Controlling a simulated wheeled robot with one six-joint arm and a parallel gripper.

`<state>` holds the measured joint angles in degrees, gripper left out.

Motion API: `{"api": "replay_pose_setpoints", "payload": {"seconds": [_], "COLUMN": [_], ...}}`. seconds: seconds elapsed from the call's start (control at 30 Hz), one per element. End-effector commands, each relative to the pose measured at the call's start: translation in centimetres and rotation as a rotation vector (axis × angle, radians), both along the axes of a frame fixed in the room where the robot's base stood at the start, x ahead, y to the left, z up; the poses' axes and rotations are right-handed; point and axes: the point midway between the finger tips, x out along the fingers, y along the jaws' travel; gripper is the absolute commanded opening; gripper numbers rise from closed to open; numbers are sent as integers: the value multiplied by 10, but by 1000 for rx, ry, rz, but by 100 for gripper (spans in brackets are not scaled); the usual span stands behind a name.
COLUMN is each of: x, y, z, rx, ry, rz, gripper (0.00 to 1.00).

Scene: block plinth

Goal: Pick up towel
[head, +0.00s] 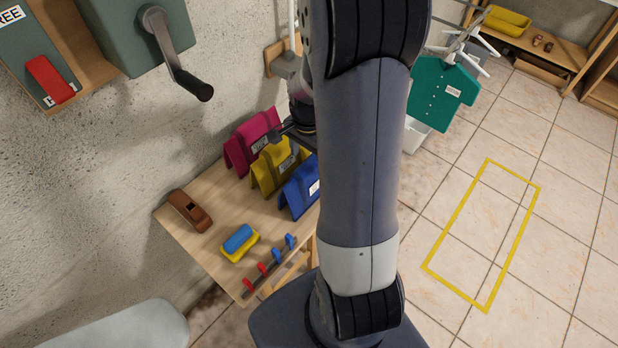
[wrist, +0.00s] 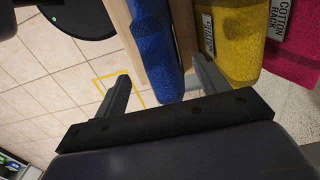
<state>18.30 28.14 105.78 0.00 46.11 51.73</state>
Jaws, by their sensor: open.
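Three towels hang folded over stands on a wooden table: a magenta towel (head: 240,148), a yellow towel (head: 268,172) and a blue towel (head: 296,194). My gripper (head: 285,132) is above the towels, partly hidden behind my arm. In the wrist view my gripper (wrist: 160,72) is open, with the blue towel (wrist: 153,45) showing between its two fingers. The yellow towel (wrist: 232,45) is just right of the right finger, and the magenta towel (wrist: 292,60) is further right. White labels reading "COTTON RACK" show there. I cannot tell whether a finger touches cloth.
The wooden table (head: 183,231) also bears a brown plane (head: 190,210), a blue and yellow block (head: 239,241) and red and blue pegs. A yellow outline (head: 456,231) marks clear tiled floor at right.

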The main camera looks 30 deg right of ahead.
Motion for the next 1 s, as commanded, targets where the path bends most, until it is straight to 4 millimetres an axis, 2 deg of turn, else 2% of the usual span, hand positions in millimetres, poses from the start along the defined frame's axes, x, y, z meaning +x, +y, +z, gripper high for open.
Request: {"api": "replay_pose_setpoints", "payload": {"seconds": [0.2, 0.5, 0.6, 0.87, 1.0], "x": [0, 0, 0, 0, 0], "y": [-1, -3, -3, -3, -3], "z": [-12, -49, -55, -58, -58], "rx": [1, 1, 1, 0, 0], "ry": [3, 4, 1, 0, 0], "rz": [0, 0, 0, 0, 0], "gripper": [70, 70, 70, 70, 61]}}
